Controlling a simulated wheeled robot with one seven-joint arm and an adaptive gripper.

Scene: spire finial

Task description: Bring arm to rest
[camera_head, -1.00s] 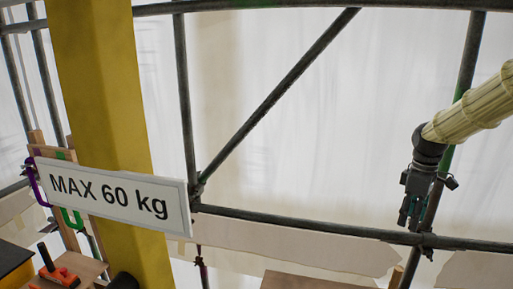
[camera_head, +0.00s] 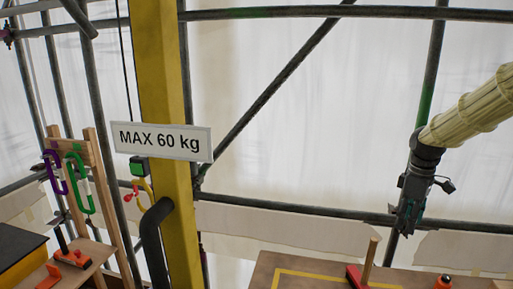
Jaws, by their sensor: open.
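My arm comes in from the right edge in a pale ribbed cover. My gripper (camera_head: 408,228) hangs at its end, pointing down, in front of the scaffold tubes. It is open, and I see nothing between its fingers. It hangs above the wooden board at the bottom and appears apart from it.
A yellow post (camera_head: 165,100) bears a "MAX 60 kg" sign (camera_head: 162,141). A wooden rack (camera_head: 99,170) holds a purple carabiner (camera_head: 55,172) and a green carabiner (camera_head: 79,183). A yellow-outlined board (camera_head: 262,274) carries a red-based tool (camera_head: 356,277). Scaffold tubes cross behind.

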